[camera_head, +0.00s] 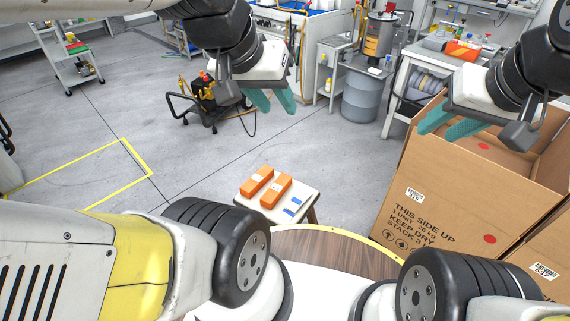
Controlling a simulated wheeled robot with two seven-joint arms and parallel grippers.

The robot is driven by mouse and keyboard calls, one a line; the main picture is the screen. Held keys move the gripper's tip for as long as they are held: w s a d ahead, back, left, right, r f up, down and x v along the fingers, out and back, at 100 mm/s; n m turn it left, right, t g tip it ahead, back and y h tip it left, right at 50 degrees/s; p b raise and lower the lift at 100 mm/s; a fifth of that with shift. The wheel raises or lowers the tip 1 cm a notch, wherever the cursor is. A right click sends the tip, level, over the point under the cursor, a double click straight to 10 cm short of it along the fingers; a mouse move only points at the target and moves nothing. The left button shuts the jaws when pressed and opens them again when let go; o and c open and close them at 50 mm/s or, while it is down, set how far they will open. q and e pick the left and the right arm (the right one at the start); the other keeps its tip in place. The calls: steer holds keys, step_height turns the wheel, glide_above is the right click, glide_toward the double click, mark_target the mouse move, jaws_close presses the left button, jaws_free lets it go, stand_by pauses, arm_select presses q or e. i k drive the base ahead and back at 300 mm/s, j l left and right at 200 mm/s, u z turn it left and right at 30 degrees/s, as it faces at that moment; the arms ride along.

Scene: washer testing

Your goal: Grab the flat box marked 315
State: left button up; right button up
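No marking that reads 315 can be made out, so I cannot tell which thing is the flat box. Two orange boxes (257,181) (276,190) with pale labels lie side by side on a small white-topped stool (247,206). Small blue-and-white flat items (295,207) lie to their right on the same stool. My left gripper (272,101) hangs above and beyond the stool in the picture, teal fingers apart and empty. My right gripper (448,125) is in front of the large carton, fingers apart and empty.
A large open cardboard carton (425,207) stands at the right, with another carton (545,262) beside it. A round wooden-topped table (310,243) is in front. A grey drum (366,97) and a wheeled yellow-black machine (205,101) stand behind. Floor left of the stool is clear.

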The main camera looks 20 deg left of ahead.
mark_target(274, 194)
steer(key=i+u, duration=0.15)
steer(key=u, duration=0.3)
steer(key=i+u, duration=0.2)
steer(key=u, duration=0.25)
steer(key=i+l+u, duration=0.1)
steer(key=u, duration=0.35)
